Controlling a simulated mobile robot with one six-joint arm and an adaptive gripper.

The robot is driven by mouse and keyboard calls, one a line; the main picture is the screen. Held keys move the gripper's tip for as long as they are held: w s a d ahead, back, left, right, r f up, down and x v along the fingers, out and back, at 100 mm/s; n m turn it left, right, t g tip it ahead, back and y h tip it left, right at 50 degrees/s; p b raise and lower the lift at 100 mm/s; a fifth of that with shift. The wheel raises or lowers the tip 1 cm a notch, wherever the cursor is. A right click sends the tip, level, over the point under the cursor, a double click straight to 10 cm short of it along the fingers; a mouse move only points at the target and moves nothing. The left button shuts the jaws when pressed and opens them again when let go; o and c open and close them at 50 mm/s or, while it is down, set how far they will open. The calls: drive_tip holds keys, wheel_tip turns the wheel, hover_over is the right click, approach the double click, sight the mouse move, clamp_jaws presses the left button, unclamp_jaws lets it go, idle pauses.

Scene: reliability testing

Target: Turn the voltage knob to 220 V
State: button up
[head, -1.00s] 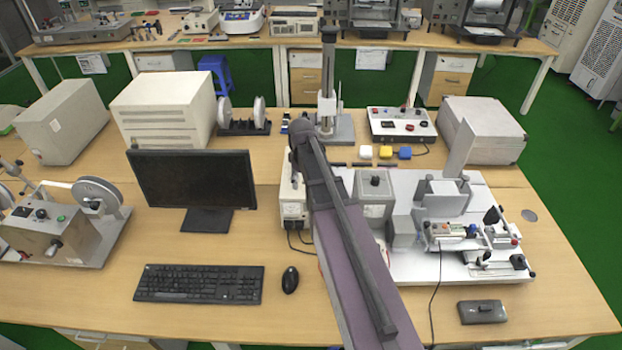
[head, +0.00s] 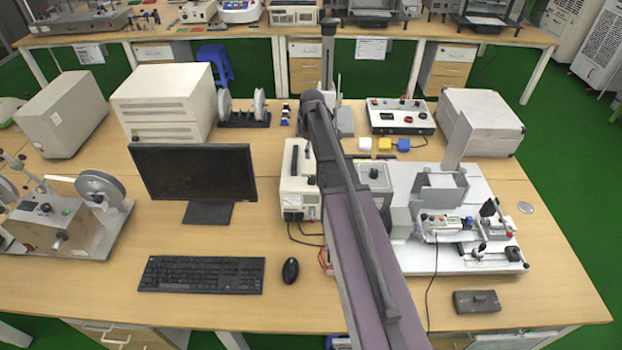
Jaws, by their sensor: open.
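A cream bench instrument (head: 299,190) stands left of my arm, with a dark handle strip on top and small dark controls low on its front. A grey box with a round dark knob (head: 374,173) on top stands just right of my arm and is partly covered by it. I cannot read any voltage marks, so I cannot tell which control is the voltage knob or how it is set. My arm crosses the middle of the head view, reaching over the table between these two devices. My gripper does not show; the arm's far end hides that area.
A monitor (head: 196,173), keyboard (head: 202,275) and mouse (head: 290,271) are on the left. A white fixture plate (head: 478,187) with several mechanisms is on the right. Behind are a control panel (head: 402,117) and a tall stand (head: 346,122).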

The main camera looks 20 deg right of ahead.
sight(312, 177)
drive_tip(key=shift+f+b, duration=6.65)
drive_tip(key=shift+f, duration=0.15)
clamp_jaws()
